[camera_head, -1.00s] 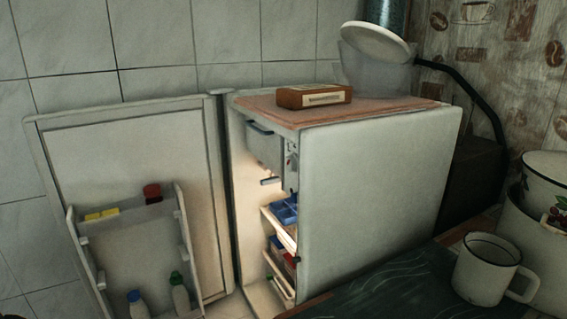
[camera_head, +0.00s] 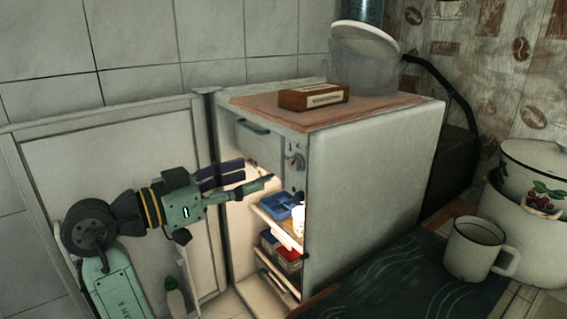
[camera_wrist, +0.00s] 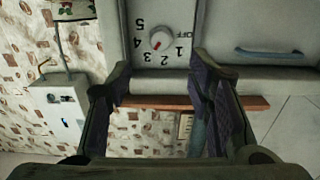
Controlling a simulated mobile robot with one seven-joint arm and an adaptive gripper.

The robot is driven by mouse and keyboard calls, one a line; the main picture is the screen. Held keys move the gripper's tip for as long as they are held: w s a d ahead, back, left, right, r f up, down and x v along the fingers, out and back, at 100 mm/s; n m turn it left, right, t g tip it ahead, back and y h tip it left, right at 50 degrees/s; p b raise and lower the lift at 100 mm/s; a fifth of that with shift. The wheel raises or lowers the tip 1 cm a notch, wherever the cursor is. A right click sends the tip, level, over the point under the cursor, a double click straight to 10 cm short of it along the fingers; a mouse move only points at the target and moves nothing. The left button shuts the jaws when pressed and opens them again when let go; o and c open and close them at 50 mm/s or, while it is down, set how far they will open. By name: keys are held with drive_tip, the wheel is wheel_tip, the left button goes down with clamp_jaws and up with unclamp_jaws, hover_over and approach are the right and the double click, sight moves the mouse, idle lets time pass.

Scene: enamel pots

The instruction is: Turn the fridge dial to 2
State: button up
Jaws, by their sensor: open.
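The fridge dial (camera_head: 295,161) is a small round knob on the panel at the upper front of the open fridge (camera_head: 370,175). In the wrist view, which shows the room upside down, the white dial (camera_wrist: 159,39) has printed marks OFF and 1 to 5 around it. Its red mark points to the lower left of that picture, seemingly near the 3. My gripper (camera_head: 257,174) is open and empty, in front of the fridge opening, left of and slightly below the dial. Its fingers (camera_wrist: 168,85) reach toward the dial's panel without touching the dial.
The fridge door (camera_head: 105,165) stands open at left, behind my arm. Inside the fridge, shelves hold blue (camera_head: 277,206) and red containers. A brown box (camera_head: 313,97) and a clear bucket lie on top. A white mug (camera_head: 474,250) and enamel pots (camera_head: 530,215) stand at right.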

sight(291, 163)
drive_tip(key=p+x, duration=0.2)
drive_tip(key=x, duration=0.7)
drive_tip(key=shift+w+d, duration=0.15)
drive_tip(key=shift+d, duration=0.15)
clamp_jaws()
drive_tip(key=shift+r, duration=0.1)
drive_tip(key=n+p, duration=0.3)
drive_tip(key=n, duration=0.2)
drive_tip(key=shift+w+a+r+p, duration=0.1)
drive_tip(key=shift+p, duration=0.2)
drive_tip(key=shift+n+p, duration=1.3)
drive_tip(key=shift+n, duration=0.6)
drive_tip(key=shift+f, duration=0.2)
